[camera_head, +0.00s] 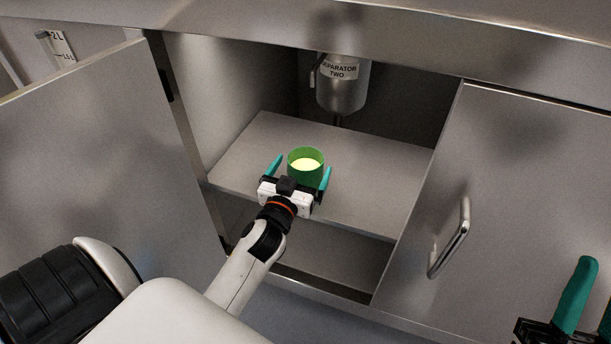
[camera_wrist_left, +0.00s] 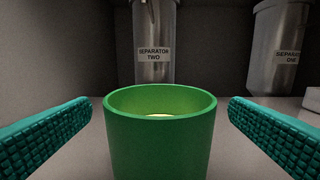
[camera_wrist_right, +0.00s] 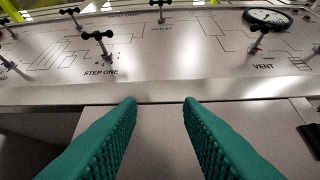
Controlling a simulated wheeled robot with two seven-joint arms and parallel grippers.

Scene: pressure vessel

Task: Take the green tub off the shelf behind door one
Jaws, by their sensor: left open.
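The green tub (camera_head: 305,167) stands upright on the shelf (camera_head: 371,165) inside the open cabinet, with something pale yellow inside it. My left gripper (camera_head: 300,172) is open, with one teal finger on each side of the tub. In the left wrist view the tub (camera_wrist_left: 160,130) sits between the two fingers (camera_wrist_left: 160,118), with a gap on both sides. The open door (camera_head: 95,150) stands to the left of the cabinet opening. My right gripper (camera_head: 590,300) is at the lower right; in its wrist view its fingers (camera_wrist_right: 160,110) are apart with nothing between them.
The vessel labelled separator two (camera_head: 342,84) hangs behind the tub; separator one (camera_wrist_left: 283,50) shows to its right in the left wrist view. A closed door (camera_head: 520,190) with a handle (camera_head: 450,240) is right of the opening. A panel with valves and a gauge (camera_wrist_right: 267,18) faces my right gripper.

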